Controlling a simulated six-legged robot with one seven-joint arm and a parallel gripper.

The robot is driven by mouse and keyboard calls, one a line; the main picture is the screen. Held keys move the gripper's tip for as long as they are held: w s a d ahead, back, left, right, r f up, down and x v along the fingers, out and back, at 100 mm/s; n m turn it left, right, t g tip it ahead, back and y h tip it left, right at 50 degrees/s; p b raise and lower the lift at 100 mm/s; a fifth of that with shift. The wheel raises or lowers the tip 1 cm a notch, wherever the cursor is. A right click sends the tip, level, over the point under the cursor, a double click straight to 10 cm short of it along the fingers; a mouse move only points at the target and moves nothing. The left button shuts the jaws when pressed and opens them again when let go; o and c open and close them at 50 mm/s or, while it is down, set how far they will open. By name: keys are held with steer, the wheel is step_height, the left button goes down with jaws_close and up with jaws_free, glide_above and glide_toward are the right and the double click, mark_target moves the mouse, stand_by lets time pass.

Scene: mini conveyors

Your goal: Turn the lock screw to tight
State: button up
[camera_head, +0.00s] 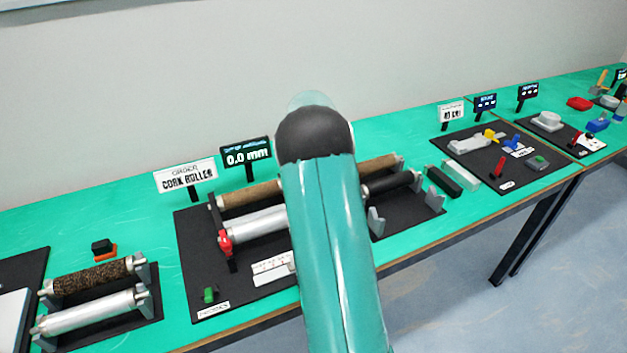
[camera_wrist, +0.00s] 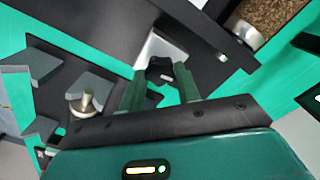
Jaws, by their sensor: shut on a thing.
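In the wrist view my gripper (camera_wrist: 162,88) is shut on a small dark knob (camera_wrist: 160,68), with one finger on each side of it. The knob sits at a pale metal bracket (camera_wrist: 155,47) on a black board. I cannot read whether it is tight or loose, and the fingers hide part of it. In the head view my arm covers the middle of the roller station, so the gripper and this knob are hidden there. The station's black board (camera_head: 190,262) carries cork and metal rollers (camera_head: 255,222) and a red handle (camera_head: 225,240).
A display reading 0.0 mm (camera_head: 246,156) and a "CORK ROLLER" sign (camera_head: 187,177) stand behind the board. A second roller pair (camera_head: 95,300) lies at left. Loose dark and light bars (camera_head: 445,182) lie right of the board. A silver pin (camera_wrist: 86,104) is left of the fingers.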

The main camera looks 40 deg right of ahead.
steer(key=shift+m, duration=0.8)
steer(key=o, duration=1)
steer(key=shift+c, duration=0.2)
step_height(320, 180, up, 14)
steer(key=shift+f, duration=0.1)
